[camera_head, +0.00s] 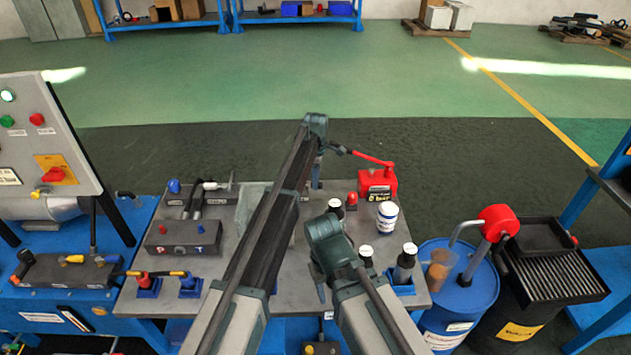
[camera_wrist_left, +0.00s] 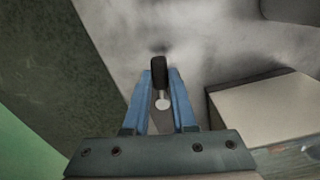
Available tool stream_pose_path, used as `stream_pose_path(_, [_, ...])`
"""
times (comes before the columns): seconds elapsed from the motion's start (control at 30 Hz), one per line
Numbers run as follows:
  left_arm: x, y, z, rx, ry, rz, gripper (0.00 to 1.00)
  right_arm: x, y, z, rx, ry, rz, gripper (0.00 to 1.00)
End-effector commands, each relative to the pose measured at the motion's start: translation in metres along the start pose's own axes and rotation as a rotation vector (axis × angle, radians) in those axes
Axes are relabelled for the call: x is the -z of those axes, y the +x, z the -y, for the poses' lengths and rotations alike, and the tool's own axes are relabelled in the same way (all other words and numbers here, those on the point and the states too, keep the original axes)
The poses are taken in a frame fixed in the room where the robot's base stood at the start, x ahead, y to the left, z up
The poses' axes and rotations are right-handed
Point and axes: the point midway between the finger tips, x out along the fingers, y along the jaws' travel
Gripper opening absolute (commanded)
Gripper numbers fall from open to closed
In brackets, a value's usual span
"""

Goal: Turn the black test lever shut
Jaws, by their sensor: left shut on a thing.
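In the left wrist view, my left gripper (camera_wrist_left: 161,88) has its two blue fingers shut on a black lever (camera_wrist_left: 159,71) with a rounded grip. A pale round metal end shows between the fingers just below the black part. A grey metal surface lies behind it. In the head view, my left arm reaches over the middle of the grey bench top (camera_head: 345,290), and its gripper (camera_head: 317,176) is small and partly hidden by its own links. I cannot make out the black lever there. My right arm is folded over the bench at the lower middle; its gripper jaws do not show.
A red can (camera_head: 377,184), a white tub (camera_head: 387,216) and several bottles stand on the bench's right side. Valve blocks (camera_head: 182,238) sit on the left. A blue drum (camera_head: 459,297) is right of the bench. A pale box (camera_wrist_left: 265,115) is close in the wrist view.

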Motion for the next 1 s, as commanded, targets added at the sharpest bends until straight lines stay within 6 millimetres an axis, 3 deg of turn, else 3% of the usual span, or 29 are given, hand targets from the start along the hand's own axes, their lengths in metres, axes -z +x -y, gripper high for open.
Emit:
stream_pose_path(0.77, [0.0002, 0.0000, -0.0009, -0.001, -0.084, 0.001, 0.00, 0.0000, 0.0000, 0.0000, 0.000, 0.000, 0.000, 0.50])
stream_pose_path(0.8, [0.0002, 0.0000, -0.0009, -0.001, -0.084, 0.001, 0.32, 0.0000, 0.0000, 0.0000, 0.000, 0.000, 0.000, 0.50])
stream_pose_path(0.93, [0.0002, 0.0000, -0.0008, -0.001, -0.083, 0.000, 0.55, 0.0000, 0.0000, 0.0000, 0.000, 0.000, 0.000, 0.50])
stream_pose_path(1.0, [0.0003, 0.0000, -0.0008, -0.001, -0.083, 0.000, 0.55, 0.0000, 0.0000, 0.0000, 0.000, 0.000, 0.000, 0.50])
